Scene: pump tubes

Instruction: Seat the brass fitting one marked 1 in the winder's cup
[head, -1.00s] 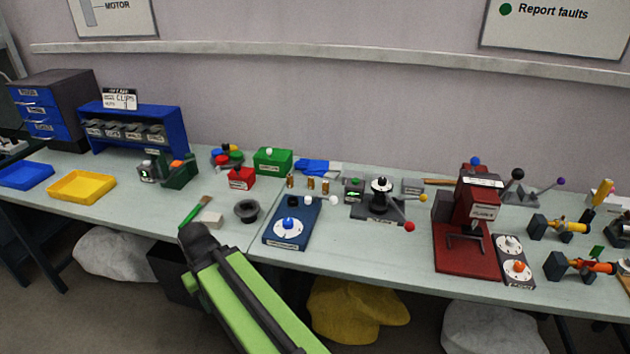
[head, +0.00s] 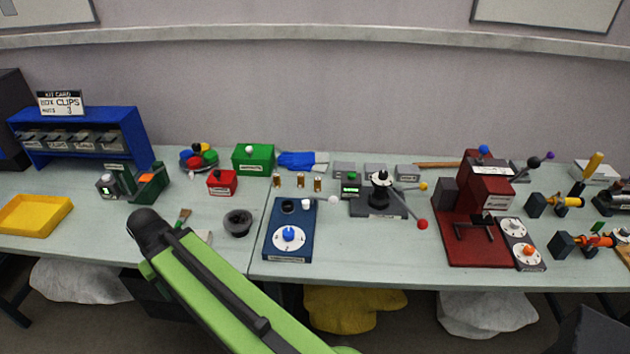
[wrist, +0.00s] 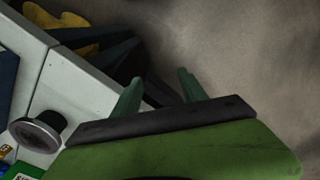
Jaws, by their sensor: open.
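Three small brass fittings stand in a row on the bench in the head view: a left one (head: 278,181), a middle one (head: 300,181) and a right one (head: 317,184). Their marks are too small to read. Just in front is a blue unit (head: 272,240) with a blue-knobbed dial and a dark round socket. Right of it is a dark lever device (head: 378,204) with a black knob and red and yellow ball handles. I cannot tell which is the winder. My gripper (wrist: 158,84) is open and empty in the wrist view, over the floor beside the bench edge.
A black round cup (head: 238,223) stands near the bench's front; the wrist view shows a dark round pot (wrist: 38,133). A red box (head: 222,183) and green box (head: 253,159) stand left of the fittings. A red press (head: 465,245) stands right.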

